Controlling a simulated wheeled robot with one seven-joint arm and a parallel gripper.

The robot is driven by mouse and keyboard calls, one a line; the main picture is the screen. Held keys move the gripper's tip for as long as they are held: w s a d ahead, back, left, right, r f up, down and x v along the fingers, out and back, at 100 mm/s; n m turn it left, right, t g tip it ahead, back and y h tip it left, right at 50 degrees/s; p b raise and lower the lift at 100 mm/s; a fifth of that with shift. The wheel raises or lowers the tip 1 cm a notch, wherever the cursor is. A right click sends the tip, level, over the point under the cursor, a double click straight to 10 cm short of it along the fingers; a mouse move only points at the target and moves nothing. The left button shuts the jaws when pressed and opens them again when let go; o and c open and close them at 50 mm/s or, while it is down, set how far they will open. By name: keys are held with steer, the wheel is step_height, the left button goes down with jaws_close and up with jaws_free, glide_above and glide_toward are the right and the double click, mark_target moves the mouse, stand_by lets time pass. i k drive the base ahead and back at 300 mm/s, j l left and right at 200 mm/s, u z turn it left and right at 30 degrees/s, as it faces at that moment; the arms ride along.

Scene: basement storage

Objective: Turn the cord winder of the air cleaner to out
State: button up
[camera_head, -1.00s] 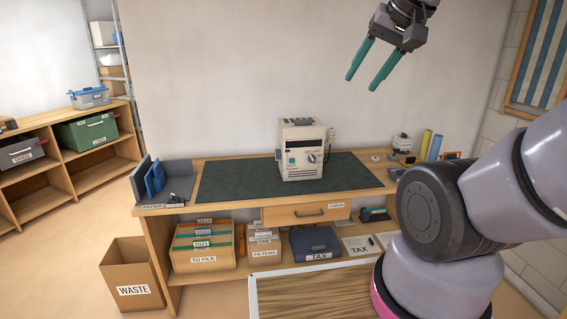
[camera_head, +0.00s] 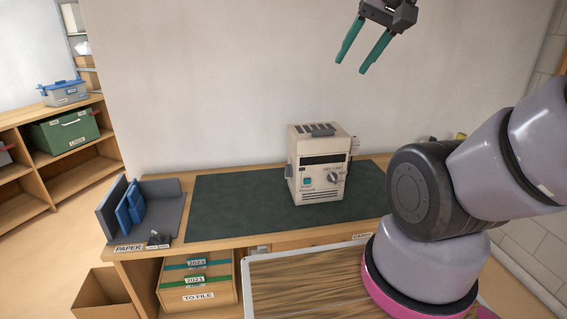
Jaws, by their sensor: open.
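The air cleaner (camera_head: 318,165), a beige box with a slotted top and a dark front band, stands upright on the dark green mat (camera_head: 235,205) on the workbench. Its front has a teal square at left and a grey round knob (camera_head: 333,179) at right; a small part sticks out from its right side. I cannot tell which of these is the cord winder, and no setting marks can be read. My gripper (camera_head: 356,62) has two teal fingers, spread apart and empty. It hangs high above the air cleaner against the wall, well apart from it.
A grey paper holder (camera_head: 168,205) with blue dividers stands at the bench's left end. A file box (camera_head: 198,283) sits below the bench. A wood-topped surface (camera_head: 300,288) lies in front. My arm hides the bench's right end. The mat around the air cleaner is clear.

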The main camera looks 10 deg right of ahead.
mark_target(288, 168)
steer(key=i+j, duration=0.2)
steer(key=j, duration=0.2)
steer(key=i+j, duration=0.15)
steer(key=j, duration=0.25)
steer(key=i+j, duration=0.2)
steer(key=j, duration=0.15)
steer(key=z, duration=0.05)
